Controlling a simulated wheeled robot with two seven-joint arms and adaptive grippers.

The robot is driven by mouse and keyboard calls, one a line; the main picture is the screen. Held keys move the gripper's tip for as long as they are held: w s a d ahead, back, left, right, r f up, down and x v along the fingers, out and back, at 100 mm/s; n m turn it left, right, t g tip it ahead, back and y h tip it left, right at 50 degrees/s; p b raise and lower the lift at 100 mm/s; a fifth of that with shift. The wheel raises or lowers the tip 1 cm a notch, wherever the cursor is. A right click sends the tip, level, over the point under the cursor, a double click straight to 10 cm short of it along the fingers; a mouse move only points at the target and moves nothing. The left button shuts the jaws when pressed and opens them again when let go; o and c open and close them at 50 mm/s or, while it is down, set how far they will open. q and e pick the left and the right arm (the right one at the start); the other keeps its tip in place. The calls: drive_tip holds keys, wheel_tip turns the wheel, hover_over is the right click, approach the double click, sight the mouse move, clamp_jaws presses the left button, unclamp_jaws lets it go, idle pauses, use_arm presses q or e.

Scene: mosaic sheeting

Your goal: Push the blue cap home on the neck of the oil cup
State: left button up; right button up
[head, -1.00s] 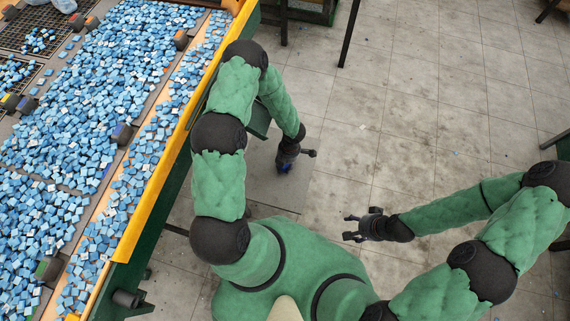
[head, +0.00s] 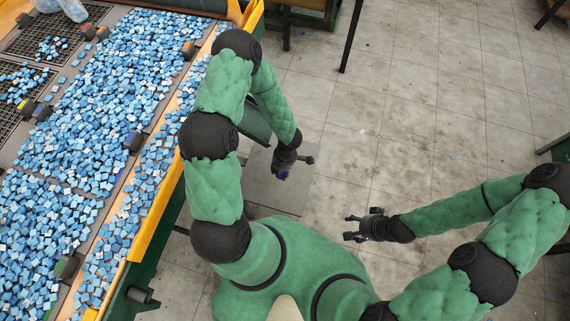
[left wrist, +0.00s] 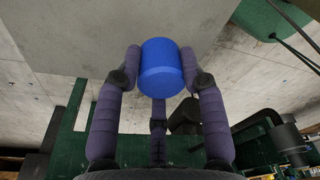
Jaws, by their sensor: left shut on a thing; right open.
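The blue cap (left wrist: 162,67) is a smooth, round blue piece held between the fingers of my left gripper (left wrist: 161,62) in the left wrist view. The fingers touch it on both sides. In the head view my left gripper (head: 282,170) hangs beside the conveyor's edge, above a grey floor plate, and only a small dark blue patch of the cap shows. I cannot make out the oil cup or its neck in either view. My right gripper (head: 350,228) is open and empty, over the floor at the right.
The conveyor (head: 164,198) with its yellow edge stands at the left, covered with several blue tiles. In the left wrist view a dark cylinder (left wrist: 290,140) shows at the lower right. The tiled floor (head: 410,120) at the right is largely clear.

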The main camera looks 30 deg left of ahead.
use_arm(q)
drive_tip(key=s+d+r+p, duration=0.1)
drive_tip(key=s+r, duration=0.2)
drive_tip(key=s, duration=0.5)
drive_tip(key=shift+s+r, duration=0.4)
drive_tip(key=shift+d, duration=0.1)
